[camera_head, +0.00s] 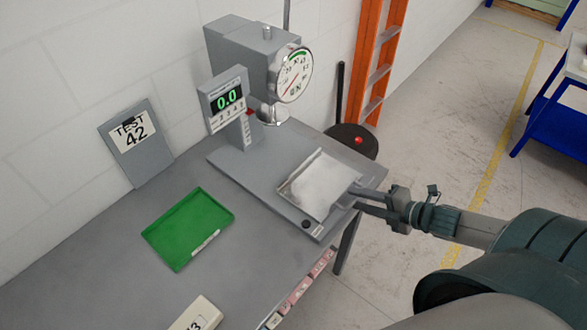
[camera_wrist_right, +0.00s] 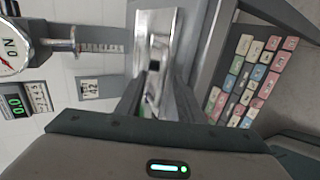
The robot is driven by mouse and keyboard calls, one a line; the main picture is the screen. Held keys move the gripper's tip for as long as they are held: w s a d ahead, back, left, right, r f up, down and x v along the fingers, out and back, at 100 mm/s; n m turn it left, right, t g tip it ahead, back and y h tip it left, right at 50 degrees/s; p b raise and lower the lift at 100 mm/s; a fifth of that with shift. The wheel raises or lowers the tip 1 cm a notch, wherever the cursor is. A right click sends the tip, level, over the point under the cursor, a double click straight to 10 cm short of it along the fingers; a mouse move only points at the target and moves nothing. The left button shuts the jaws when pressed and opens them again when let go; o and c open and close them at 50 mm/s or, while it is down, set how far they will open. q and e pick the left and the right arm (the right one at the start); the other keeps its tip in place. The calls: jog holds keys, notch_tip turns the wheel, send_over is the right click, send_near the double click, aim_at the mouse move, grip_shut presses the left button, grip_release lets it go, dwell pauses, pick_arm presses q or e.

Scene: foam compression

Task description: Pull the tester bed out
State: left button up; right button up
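The tester bed (camera_head: 285,190) is a shallow metal tray on the tester's grey base, below the round-dial head (camera_head: 292,72). In the right wrist view the fingers (camera_wrist_right: 156,95) stand apart in front of the shiny bed (camera_wrist_right: 160,25). A small dark part shows between them; I cannot tell whether they touch it. My left gripper is not in view.
A green tray (camera_head: 188,226) lies on the grey table (camera_head: 110,262), with a pale numbered block (camera_head: 197,314) near the front. A "TEST 42" sign (camera_head: 134,133) leans on the wall. A round dark stool (camera_head: 352,143) and orange ladder (camera_head: 378,60) stand behind.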

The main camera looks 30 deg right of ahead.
jog(key=shift+r+v, duration=0.25)
jog(key=shift+v, duration=2.55)
jog(key=shift+w+f, duration=0.1)
jog(key=shift+w, duration=0.05)
